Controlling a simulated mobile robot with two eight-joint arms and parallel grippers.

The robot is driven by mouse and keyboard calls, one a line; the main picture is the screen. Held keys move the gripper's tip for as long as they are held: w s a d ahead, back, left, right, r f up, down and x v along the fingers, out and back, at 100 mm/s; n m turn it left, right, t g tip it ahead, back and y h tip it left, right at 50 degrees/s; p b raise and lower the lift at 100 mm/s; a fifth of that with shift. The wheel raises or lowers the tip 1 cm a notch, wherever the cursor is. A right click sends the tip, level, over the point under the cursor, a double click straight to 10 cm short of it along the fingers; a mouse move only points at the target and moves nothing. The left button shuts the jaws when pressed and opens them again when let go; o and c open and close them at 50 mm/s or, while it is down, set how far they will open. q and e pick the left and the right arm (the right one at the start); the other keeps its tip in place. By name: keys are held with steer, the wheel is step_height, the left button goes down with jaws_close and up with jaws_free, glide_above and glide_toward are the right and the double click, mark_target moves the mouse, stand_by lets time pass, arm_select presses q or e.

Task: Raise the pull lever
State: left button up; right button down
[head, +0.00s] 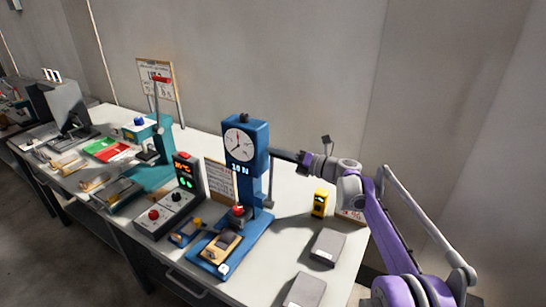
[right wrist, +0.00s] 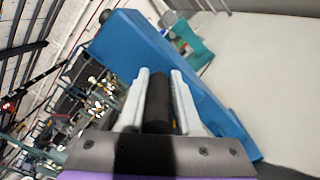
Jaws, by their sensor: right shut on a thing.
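A blue press-like stand (head: 246,145) with a round white dial and a small number display stands upright on the table. It also fills much of the right wrist view (right wrist: 215,105). My right gripper (head: 282,156) reaches in from the right to the side of the stand, just below dial height. In the right wrist view its two pale fingers (right wrist: 158,100) lie on either side of the black lever grip (right wrist: 158,105) and are shut on it. In the head view the gripper mostly hides the grip. My left gripper is not in view.
A yellow device (head: 320,203) and grey boxes (head: 327,246) lie on the table at right. A control box with red and black knobs (head: 168,209) stands left of the blue stand. A teal machine (head: 152,172) is farther left. The wall is close behind.

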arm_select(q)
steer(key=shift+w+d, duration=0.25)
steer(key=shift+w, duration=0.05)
arm_select(e)
steer(key=shift+w+d+f, duration=0.25)
steer(key=shift+w+d, duration=0.1)
steer(key=shift+w, duration=0.15)
steer(key=c, duration=1)
jaws_free()
steer(key=shift+f, duration=0.1)
steer(key=o, duration=0.3)
steer(key=shift+w+d, duration=0.1)
steer(key=shift+o, duration=0.2)
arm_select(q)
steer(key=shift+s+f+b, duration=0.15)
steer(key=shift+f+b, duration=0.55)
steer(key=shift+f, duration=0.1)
arm_select(e)
steer(key=v, duration=1)
steer(key=shift+s+d, duration=0.3)
